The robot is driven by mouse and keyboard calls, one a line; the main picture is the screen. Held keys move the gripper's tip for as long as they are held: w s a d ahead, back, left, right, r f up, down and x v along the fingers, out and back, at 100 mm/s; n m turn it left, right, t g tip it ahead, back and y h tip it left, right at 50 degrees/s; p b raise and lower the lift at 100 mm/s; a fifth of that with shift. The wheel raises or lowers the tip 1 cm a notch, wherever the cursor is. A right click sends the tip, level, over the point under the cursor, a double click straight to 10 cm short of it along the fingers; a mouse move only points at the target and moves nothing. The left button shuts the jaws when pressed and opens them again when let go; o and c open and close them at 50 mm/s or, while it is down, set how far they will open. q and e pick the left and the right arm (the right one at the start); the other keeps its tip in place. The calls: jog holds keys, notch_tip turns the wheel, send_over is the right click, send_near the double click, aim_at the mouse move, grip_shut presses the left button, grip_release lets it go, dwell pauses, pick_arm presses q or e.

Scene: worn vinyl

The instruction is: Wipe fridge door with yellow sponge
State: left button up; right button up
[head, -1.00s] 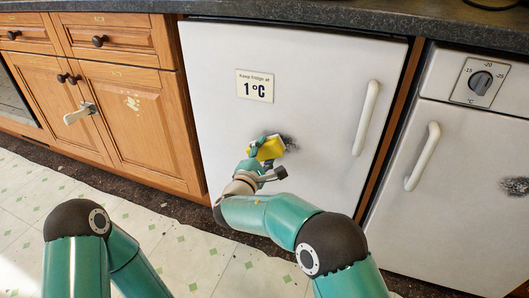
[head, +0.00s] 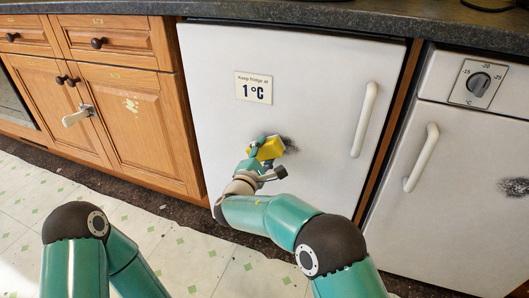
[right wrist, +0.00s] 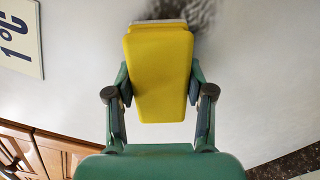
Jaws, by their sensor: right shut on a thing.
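The white fridge door (head: 310,80) stands in the middle of the head view, with a handle (head: 365,118) on its right side. A dark smudge (head: 290,144) marks the door below the temperature sign; it also shows at the top of the right wrist view (right wrist: 203,14). My right gripper (head: 262,152) is shut on the yellow sponge (head: 268,149), seen between its fingers in the right wrist view (right wrist: 160,75). The sponge is at the door, beside and partly over the smudge; firm contact is hard to tell. My left gripper is outside the view; only my left arm shows.
A "1 °C" sign (head: 254,88) is on the door. Wooden cupboards (head: 130,115) stand left, with a white latch (head: 77,116). A second white appliance (head: 460,190) with a dial (head: 479,84) and its own dark smudge (head: 516,187) stands right. A dark countertop (head: 330,34) runs above.

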aim_at(286, 148)
dwell(0.3)
jog(key=shift+h, duration=0.3)
jog(key=shift+s+d+f, duration=0.1)
jog(key=shift+s+d, duration=0.15)
jog(key=shift+d, duration=0.55)
jog(key=shift+s+d+f, duration=0.1)
jog(key=shift+s+d, duration=0.1)
jog(key=shift+d, duration=0.55)
jog(key=shift+s+d+f, duration=0.1)
jog(key=shift+s+d, duration=0.15)
jog(key=shift+d, duration=0.55)
jog(key=shift+w, duration=0.25)
jog(key=shift+d, duration=0.15)
jog(key=shift+s+d, duration=0.1)
jog(key=shift+d, duration=0.05)
jog(key=shift+s+d+f, duration=0.1)
jog(key=shift+s+d, duration=0.1)
jog(key=shift+d, duration=0.55)
jog(key=shift+s+d+f, duration=0.1)
jog(key=shift+s+d, duration=0.15)
jog(key=shift+d, duration=0.5)
jog(key=shift+s+d+f, duration=0.1)
jog(key=shift+s+d, duration=0.1)
jog(key=shift+d, duration=0.55)
jog(key=shift+r, duration=0.15)
